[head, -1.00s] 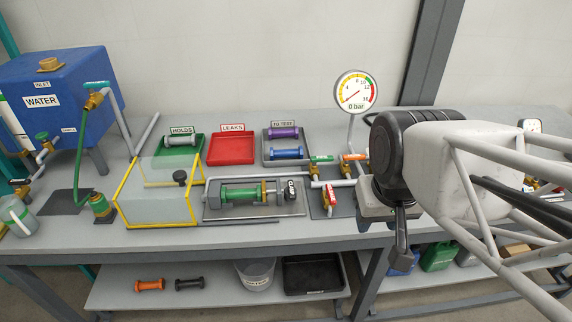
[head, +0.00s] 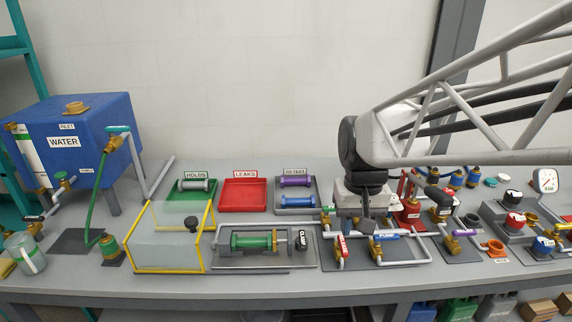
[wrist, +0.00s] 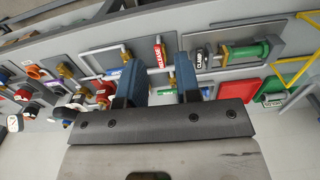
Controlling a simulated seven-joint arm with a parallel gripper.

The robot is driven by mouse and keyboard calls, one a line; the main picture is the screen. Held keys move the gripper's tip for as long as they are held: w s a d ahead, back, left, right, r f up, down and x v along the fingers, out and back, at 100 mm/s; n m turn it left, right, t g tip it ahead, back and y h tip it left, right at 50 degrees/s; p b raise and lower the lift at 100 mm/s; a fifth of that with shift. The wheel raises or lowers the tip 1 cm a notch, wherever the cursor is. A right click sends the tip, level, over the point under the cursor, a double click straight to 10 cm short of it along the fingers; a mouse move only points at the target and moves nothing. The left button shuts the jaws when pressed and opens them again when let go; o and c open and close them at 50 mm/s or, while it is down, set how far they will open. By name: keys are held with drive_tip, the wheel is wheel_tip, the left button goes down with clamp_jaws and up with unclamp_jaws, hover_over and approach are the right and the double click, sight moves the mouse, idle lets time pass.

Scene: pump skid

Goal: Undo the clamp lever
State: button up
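The clamp lever (head: 300,240) is a black handle with a white CLAMP label. It stands upright at the right end of the test fixture (head: 222,262), which holds a green cylinder (head: 254,241). In the wrist view, the clamp lever (wrist: 199,60) shows just beyond the right-hand finger. My gripper (head: 367,226) is above the valve panel, to the right of the lever and apart from it. In the wrist view, the blue fingers of my gripper (wrist: 160,84) are spread with nothing held between them.
A red-handled valve (head: 341,246) and a blue-handled PUMP valve (head: 386,237) stand near my gripper. A clear yellow-edged guard (head: 172,247) is left of the fixture. Green, red (head: 243,194) and grey trays lie behind. The bench front edge is clear.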

drive_tip(key=w+a+f+g, duration=0.2)
drive_tip(key=w+a+f, duration=0.15)
drive_tip(key=w, duration=0.65)
drive_tip(key=g, duration=0.2)
approach(303, 238)
drive_tip(key=shift+a+f, duration=0.15)
drive_tip(key=shift+f, duration=0.35)
drive_tip(key=shift+f+g, duration=0.1)
drive_tip(key=shift+g, duration=0.2)
drive_tip(key=shift+x, duration=3.85)
clamp_jaws()
